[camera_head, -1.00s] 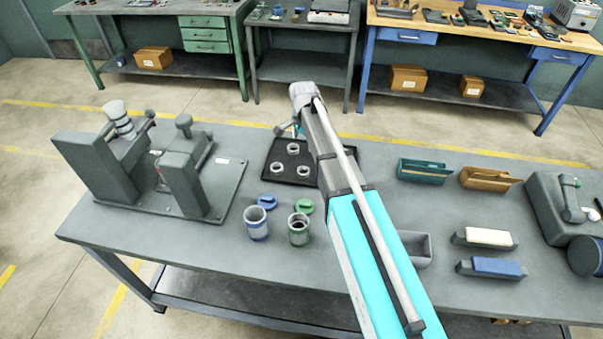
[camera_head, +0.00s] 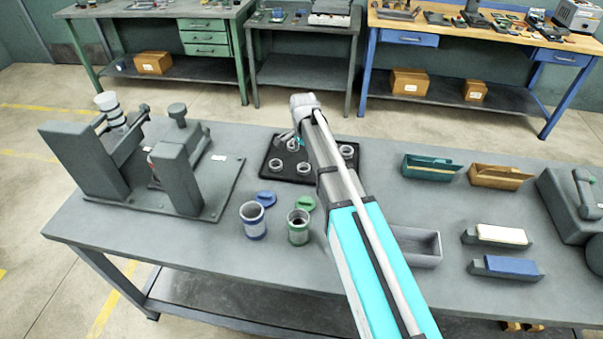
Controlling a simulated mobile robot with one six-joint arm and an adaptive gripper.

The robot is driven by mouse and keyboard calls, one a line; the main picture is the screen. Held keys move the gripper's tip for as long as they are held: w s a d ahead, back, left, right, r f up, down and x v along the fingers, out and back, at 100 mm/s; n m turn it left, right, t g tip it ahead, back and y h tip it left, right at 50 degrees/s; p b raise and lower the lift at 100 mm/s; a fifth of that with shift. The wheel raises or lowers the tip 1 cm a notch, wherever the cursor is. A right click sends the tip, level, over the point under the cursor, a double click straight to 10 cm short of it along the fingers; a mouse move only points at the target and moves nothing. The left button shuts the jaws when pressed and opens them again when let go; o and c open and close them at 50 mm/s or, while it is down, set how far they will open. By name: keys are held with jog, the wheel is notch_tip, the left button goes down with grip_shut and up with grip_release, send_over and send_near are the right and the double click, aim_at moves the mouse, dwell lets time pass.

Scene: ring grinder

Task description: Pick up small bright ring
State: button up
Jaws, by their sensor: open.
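A dark tray (camera_head: 289,178) on the bench holds several small light-coloured rings. One ring (camera_head: 276,164) lies at the left, another ring (camera_head: 303,168) lies at the front middle, and another ring (camera_head: 347,151) shows at the right beside my arm. They look alike at this size, so I cannot tell which is the small bright ring. My gripper (camera_head: 291,143) is open over the back part of the tray, by the back-left ring. My gripper largely covers that ring, and I cannot tell whether they touch.
A blue-banded cup (camera_head: 253,222) and a green-banded cup (camera_head: 298,228) stand in front of the tray, with lids behind them. A grey fixture (camera_head: 170,165) stands at the left. Right of my arm are a grey bin (camera_head: 418,260), a green tray (camera_head: 428,174) and a brown tray (camera_head: 497,182).

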aim_at(304, 165)
jog(key=shift+f, duration=0.3)
jog(key=shift+d+f+b, duration=0.1)
jog(key=shift+f+b, duration=2.45)
jog(key=shift+b, duration=0.15)
jog(key=c, duration=1.2)
jog(key=shift+r, duration=0.15)
notch_tip(304, 165, up, 3)
jog(key=p, duration=0.3)
jog(key=shift+s+d+r+p, duration=0.7)
jog(key=shift+s+r+p, duration=1)
jog(key=shift+s, duration=0.55)
jog(key=shift+s+d+r+p, duration=0.65)
jog(key=shift+s+r+p, duration=0.95)
jog(key=shift+s, duration=0.6)
jog(key=shift+s+d+r+p, duration=0.7)
jog(key=shift+s+r+p, duration=1)
jog(key=shift+s, duration=0.55)
